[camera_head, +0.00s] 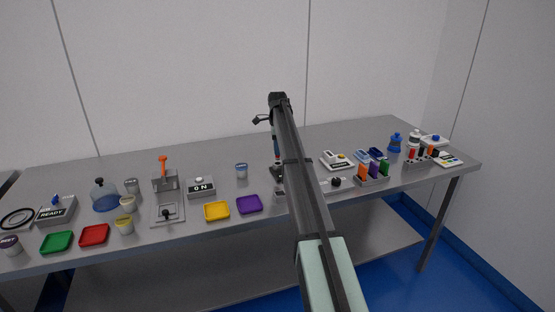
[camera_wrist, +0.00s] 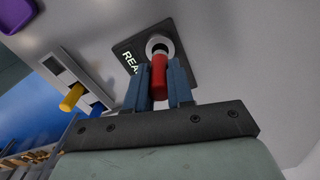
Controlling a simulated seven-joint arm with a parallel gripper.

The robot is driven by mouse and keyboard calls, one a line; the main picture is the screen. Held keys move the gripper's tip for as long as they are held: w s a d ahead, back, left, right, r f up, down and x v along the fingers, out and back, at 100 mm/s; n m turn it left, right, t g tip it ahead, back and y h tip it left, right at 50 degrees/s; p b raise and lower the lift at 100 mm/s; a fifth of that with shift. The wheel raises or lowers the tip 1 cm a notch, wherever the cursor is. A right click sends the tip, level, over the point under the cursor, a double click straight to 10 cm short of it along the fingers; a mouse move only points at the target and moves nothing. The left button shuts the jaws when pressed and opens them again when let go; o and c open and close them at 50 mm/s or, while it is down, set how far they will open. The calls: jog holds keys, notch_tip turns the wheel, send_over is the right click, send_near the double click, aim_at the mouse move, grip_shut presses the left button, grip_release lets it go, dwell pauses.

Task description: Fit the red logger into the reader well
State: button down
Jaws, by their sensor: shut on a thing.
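The red logger (camera_wrist: 159,72) is between the two blue fingers of my gripper (camera_wrist: 161,82) in the wrist view. My gripper is shut on it. The reader is a dark plate (camera_wrist: 185,58) with partly covered white lettering that starts "REA". Its well is a pale ring (camera_wrist: 161,43) around a dark opening. The logger's far end overlaps the near side of this opening; I cannot tell whether it is above the well or partly inside. In the head view my gripper (camera_head: 276,150) is over the dark reader plate (camera_head: 277,173), and my arm hides part of this area.
A pale rack (camera_wrist: 78,78) holding a yellow logger (camera_wrist: 71,97) stands left of the reader in the wrist view. A purple tray (camera_head: 249,204) lies near the front edge. Several blocks and bottles stand to the right. The table (camera_head: 225,150) behind is clear.

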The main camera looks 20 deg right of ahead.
aim_at(278, 159)
jog(key=shift+f, duration=2.4)
jog(key=shift+s+f, duration=0.1)
jog(key=shift+f, duration=0.4)
jog(key=shift+f, duration=0.2)
jog(key=c, duration=1.1)
grip_release()
jog(key=shift+s, duration=0.1)
jog(key=shift+o, duration=0.6)
jog(key=shift+s, duration=0.1)
jog(key=shift+s+a, duration=0.1)
jog(key=r, duration=1.3)
jog(key=shift+w+r, duration=0.25)
jog(key=shift+w, duration=0.15)
